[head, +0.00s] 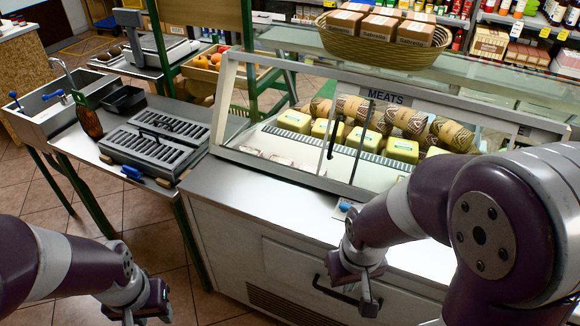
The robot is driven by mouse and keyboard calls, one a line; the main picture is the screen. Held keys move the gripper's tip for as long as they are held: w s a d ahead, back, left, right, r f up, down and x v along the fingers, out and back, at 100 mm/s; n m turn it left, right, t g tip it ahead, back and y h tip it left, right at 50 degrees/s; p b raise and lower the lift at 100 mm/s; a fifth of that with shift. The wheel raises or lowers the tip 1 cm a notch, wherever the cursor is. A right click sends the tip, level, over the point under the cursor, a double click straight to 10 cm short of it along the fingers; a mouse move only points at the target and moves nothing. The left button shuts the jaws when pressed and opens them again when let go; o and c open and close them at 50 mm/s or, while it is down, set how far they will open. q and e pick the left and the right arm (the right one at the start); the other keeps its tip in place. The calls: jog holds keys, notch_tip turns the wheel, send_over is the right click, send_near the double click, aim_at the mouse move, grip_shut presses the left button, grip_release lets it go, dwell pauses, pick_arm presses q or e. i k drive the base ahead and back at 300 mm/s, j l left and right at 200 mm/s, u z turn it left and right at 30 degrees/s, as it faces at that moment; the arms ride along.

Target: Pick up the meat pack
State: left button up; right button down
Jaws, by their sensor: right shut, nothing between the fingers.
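A glass-fronted display case (230,152) marked MEATS stands at the centre. Inside it, small pale wrapped packs (280,160) lie at the front left, partly hidden by glare and the frame; I cannot tell for sure that they are meat packs. Several yellow packs (402,149) and patterned wrapped rolls (408,121) sit behind them. My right gripper (358,290) is shut and empty in front of the case, below its counter edge. My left gripper (146,308) is low at the left, apart from everything; its finger gap is not clear.
A counter with a black grill press (155,149), a black tray (124,100) and a sink (60,97) stands left of the case. A wicker basket of boxes (382,51) is on top of the case. Open tiled floor (150,245) lies below the counter.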

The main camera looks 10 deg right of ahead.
aim_at(279, 158)
jog(key=i+j+z, duration=0.35)
jog(key=i+j, duration=0.9)
